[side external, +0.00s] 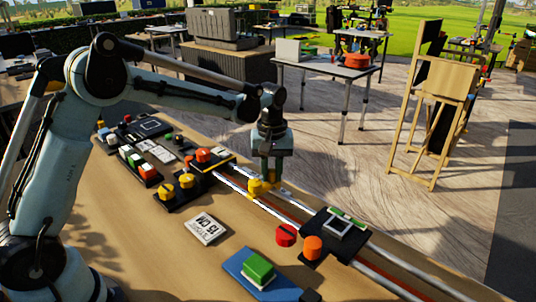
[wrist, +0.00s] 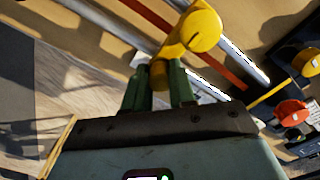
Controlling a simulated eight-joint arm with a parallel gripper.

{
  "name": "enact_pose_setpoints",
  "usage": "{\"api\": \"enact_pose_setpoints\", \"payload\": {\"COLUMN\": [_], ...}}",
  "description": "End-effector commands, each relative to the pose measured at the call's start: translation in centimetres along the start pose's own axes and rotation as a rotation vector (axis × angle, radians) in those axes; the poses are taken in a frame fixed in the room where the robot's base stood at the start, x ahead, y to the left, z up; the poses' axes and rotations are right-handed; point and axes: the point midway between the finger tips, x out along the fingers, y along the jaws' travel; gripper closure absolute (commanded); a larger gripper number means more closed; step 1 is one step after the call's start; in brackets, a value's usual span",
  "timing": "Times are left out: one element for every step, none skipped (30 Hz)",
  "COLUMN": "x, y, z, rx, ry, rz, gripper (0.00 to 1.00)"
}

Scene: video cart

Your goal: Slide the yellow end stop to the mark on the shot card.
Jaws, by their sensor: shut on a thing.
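The yellow end stop (side external: 258,187) sits on the rails at mid-table, and its round yellow knob also shows in the wrist view (wrist: 204,31). My gripper (side external: 270,176) reaches down from above and is shut on the end stop. In the wrist view its two green fingers (wrist: 166,72) close on the yellow part, and the exact contact is partly hidden. The shot card (side external: 207,228) lies flat on the table left of the rails, with "15 CM" printed on it. Two silver rails with a red strip (side external: 283,212) between them run diagonally across the table.
A dark carriage (side external: 318,226) with a white frame sits on the rails at lower right. A red knob (side external: 286,235) and an orange knob (side external: 313,247) are near it. A blue plate with a green block (side external: 259,268) lies in front. Dark control blocks with yellow knobs (side external: 168,191) stand left.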

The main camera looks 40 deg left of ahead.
Motion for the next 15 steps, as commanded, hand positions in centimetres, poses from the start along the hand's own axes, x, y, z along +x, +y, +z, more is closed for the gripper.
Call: {"api": "enact_pose_setpoints", "payload": {"x": [-0.04,-0.04,-0.04,-0.04,-0.04,-0.04,-0.04,-0.04,-0.03,-0.03,-0.03,-0.02,-0.02,-0.02,-0.02], "y": [0.07,0.06,0.06,0.05,0.04,0.04,0.03,0.02,0.01,0.00,-0.01,-0.02,-0.02,-0.03,-0.04], "z": [0.00,-0.01,-0.02,-0.03,-0.03,-0.04,-0.05,-0.05,-0.06,-0.06,-0.06,-0.07,-0.07,-0.07,-0.07], "rx": [0.001,0.001,0.001,0.000,0.000,0.000,0.000,0.000,0.000,0.000,0.000,0.000,0.000,0.000,0.000], "ry": [0.001,0.001,0.001,0.001,0.001,0.001,0.001,0.001,0.001,0.001,0.001,0.001,0.001,0.001,0.001], "rz": [0.002,0.002,0.002,0.002,0.002,0.002,0.002,0.002,0.002,0.001,0.001,0.001,0.001,0.001,0.001], "gripper": [1.00,1.00,1.00,1.00,1.00,1.00,0.71,0.66,0.60,0.55,0.51,0.50,0.50,0.50,0.50]}}
